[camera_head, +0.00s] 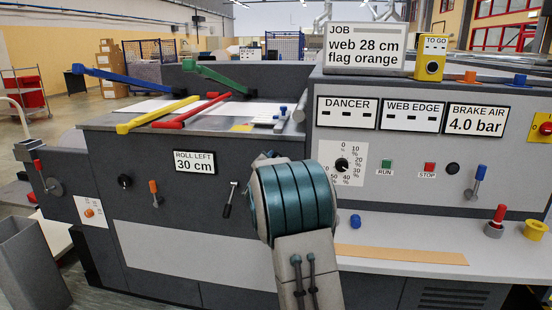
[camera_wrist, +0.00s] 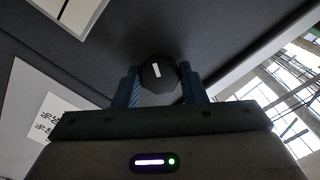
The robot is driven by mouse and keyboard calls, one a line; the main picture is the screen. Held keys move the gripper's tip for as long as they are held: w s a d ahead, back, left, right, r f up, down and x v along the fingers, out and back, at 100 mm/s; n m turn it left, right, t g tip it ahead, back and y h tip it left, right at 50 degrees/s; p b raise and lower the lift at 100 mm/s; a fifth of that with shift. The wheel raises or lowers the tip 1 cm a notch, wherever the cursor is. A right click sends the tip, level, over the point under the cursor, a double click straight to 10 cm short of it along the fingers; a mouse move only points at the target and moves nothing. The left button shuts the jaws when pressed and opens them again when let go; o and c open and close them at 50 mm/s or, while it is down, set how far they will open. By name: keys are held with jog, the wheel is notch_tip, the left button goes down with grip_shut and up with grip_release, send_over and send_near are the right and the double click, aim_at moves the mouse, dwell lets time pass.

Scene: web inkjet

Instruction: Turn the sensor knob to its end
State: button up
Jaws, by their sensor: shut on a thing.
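A black, many-sided knob (camera_wrist: 160,82) with a white mark sits between the two blue fingers of my gripper (camera_wrist: 159,70) in the wrist view. The fingers are shut on its two sides. The white mark is close to upright in that picture, near the knob's upper middle. In the head view my teal and grey arm stands in front of the machine's middle and hides the fingers and the gripped knob. Another black knob (camera_head: 342,164) shows in the head view on a white percent dial, just right of my arm.
A grey shelf (camera_head: 400,232) juts out below the control panel, with a blue cap (camera_head: 355,221) and an orange strip (camera_head: 400,255) on it. A black lever (camera_head: 229,199) is close left of my arm. A grey bin (camera_head: 32,265) stands at the lower left.

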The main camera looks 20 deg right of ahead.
jog(key=n+p, duration=0.2)
jog(key=n, duration=0.4)
jog(key=shift+f, duration=0.1)
dwell(0.5)
jog(key=o, duration=1)
jog(key=shift+a, duration=0.1)
jog(key=v, duration=1.3)
jog(key=shift+s+a+p, duration=0.2)
jog(key=shift+s+p, duration=0.15)
